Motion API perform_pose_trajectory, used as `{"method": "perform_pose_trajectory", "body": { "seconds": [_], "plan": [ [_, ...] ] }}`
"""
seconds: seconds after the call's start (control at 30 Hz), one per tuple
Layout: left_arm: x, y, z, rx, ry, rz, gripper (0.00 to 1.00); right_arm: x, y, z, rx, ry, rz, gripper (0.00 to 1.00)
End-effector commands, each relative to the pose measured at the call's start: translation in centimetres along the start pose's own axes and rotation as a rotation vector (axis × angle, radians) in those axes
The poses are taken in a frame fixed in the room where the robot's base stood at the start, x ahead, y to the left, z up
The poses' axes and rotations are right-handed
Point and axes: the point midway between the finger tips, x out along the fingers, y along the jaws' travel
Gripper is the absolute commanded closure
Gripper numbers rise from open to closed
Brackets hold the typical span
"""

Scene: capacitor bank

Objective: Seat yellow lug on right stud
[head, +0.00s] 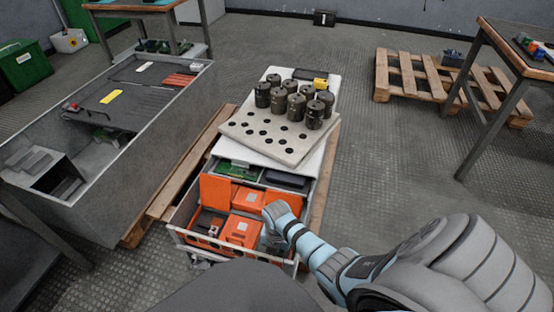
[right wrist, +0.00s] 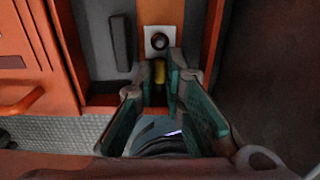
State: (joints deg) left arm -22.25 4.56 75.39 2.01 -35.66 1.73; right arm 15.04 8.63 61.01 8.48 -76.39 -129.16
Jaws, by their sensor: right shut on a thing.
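In the right wrist view, a small yellow lug (right wrist: 160,72) shows between the fingertips of my right gripper (right wrist: 161,80). The gripper is shut on it, and its fingers hide part of it. Just beyond the lug is a dark round stud (right wrist: 159,41) on a pale square plate, with an orange strip above. The lug appears close to the stud, but I cannot tell whether they touch. In the head view, my right gripper (head: 273,238) reaches down into the right side of the open orange-and-grey cabinet (head: 180,233); the lug is too small to make out there. My left gripper is not in view.
Orange blocks (head: 240,232) fill the cabinet left of my right gripper. A perforated pale board (head: 250,133) behind holds several dark cylinders (head: 297,105). A dark bar (right wrist: 120,43) stands left of the stud.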

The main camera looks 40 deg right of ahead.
Motion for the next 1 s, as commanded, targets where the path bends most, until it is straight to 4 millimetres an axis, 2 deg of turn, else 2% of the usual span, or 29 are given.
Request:
{"method": "perform_pose_trajectory", "body": {
  "seconds": [0.1,0.13,0.27,0.63,0.77,1.0],
  "plan": [
    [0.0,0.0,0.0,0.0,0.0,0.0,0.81,0.0,0.0,0.0,0.0,0.0,0.0,1.0],
    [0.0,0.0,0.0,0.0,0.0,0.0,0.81,0.0,0.0,0.0,0.0,0.0,0.0,0.87],
    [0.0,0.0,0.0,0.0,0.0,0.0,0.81,0.0,0.0,0.0,0.0,0.0,0.0,0.66],
    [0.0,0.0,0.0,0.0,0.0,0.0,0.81,-0.4,0.1,0.1,0.0,-0.002,0.002,0.66],
    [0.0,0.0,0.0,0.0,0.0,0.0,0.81,-2.6,0.1,0.1,-0.001,-0.004,0.004,0.66],
    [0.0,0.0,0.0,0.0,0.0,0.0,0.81,-9.2,0.0,0.1,-0.001,-0.004,0.003,0.66]
  ]
}}
